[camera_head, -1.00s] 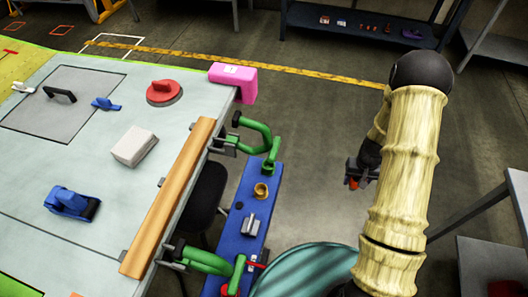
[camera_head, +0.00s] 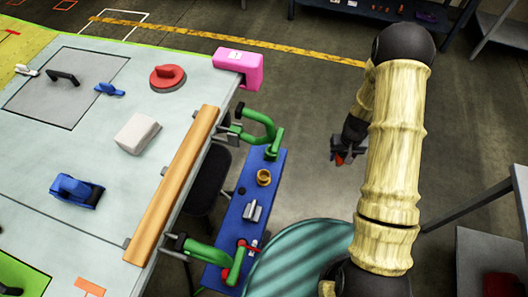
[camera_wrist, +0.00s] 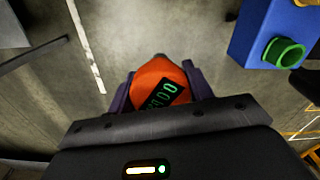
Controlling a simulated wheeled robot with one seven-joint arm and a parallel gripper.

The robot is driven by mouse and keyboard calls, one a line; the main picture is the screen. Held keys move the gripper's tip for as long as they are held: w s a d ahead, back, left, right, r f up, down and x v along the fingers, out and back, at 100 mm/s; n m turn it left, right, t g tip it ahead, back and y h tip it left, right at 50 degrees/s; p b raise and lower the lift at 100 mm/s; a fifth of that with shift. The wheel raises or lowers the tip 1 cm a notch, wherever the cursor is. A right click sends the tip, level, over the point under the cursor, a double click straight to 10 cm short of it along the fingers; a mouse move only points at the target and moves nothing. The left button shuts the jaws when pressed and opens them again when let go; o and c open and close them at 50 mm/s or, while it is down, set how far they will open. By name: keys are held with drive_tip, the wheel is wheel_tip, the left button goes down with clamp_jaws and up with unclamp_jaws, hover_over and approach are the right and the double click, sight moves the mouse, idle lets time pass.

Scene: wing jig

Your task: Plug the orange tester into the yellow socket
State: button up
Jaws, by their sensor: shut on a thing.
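My gripper (camera_head: 338,160) is shut on the orange tester (camera_wrist: 158,72), which shows a dark display with green digits in the wrist view. In the head view the tester is only a small orange-red patch (camera_head: 340,159) below the fingers. The yellow socket (camera_head: 263,177) is a short ring on the blue board (camera_head: 238,213), left of my gripper. The tester is held over the floor, clear of the board.
Green clamps (camera_head: 262,125) stand at the board's ends, beside the workbench (camera_head: 130,75) with its wooden strip (camera_head: 172,185). A grey part (camera_head: 252,211) sits near the socket. The wrist view shows a blue block with a green ring (camera_wrist: 284,53) at upper right. Open floor surrounds my gripper.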

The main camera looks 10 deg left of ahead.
drive_tip(key=s+a+r+n+p, duration=0.2)
drive_tip(key=s+a+n+p, duration=0.1)
drive_tip(key=a, duration=1)
drive_tip(key=s+a+r+n+p, duration=0.2)
drive_tip(key=s+a, duration=0.3)
drive_tip(key=a, duration=0.8)
drive_tip(key=shift+r+n+p, duration=0.2)
drive_tip(key=shift+n+p, duration=0.6)
drive_tip(key=shift+p, duration=0.1)
drive_tip(key=shift+f, duration=0.15)
wheel_tip(320, 180, down, 7)
drive_tip(key=b, duration=0.5)
drive_tip(key=shift+f+b, duration=1.4)
drive_tip(key=shift+f, duration=0.35)
drive_tip(key=o, duration=1)
drive_tip(key=shift+o, duration=0.2)
